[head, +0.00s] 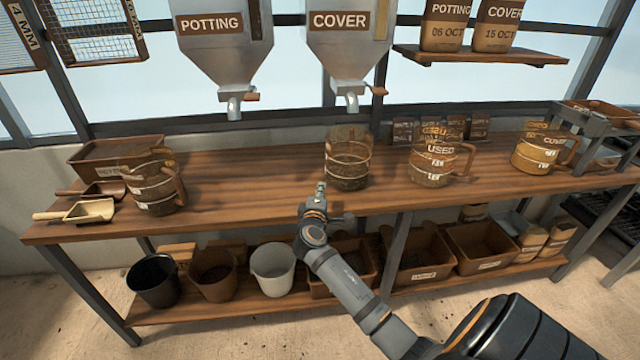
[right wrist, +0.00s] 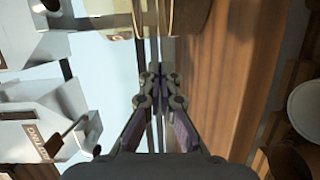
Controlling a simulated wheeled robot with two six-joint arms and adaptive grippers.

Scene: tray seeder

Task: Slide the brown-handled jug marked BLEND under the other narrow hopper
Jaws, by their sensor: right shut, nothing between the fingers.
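A see-through jug (head: 347,172) with dark contents stands upright on the bench below the spout of the COVER hopper (head: 345,50). I cannot read BLEND on any jug, and this one's handle is not clear to see. The POTTING hopper (head: 217,52) hangs to its left, with bare bench below its spout. My right gripper (head: 320,188) is shut and empty, just in front and left of that jug. In the right wrist view the shut fingertips (right wrist: 160,75) point towards a jug's side (right wrist: 190,14) at the top edge; contact cannot be told. My left gripper is out of view.
A brown-handled jug (head: 152,192) stands at the left near scoops (head: 88,210). A jug marked USED (head: 432,165) and another jug (head: 538,152) stand to the right. The bench between the left jug and middle jug is clear. Pots and bins fill the lower shelf (head: 215,314).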

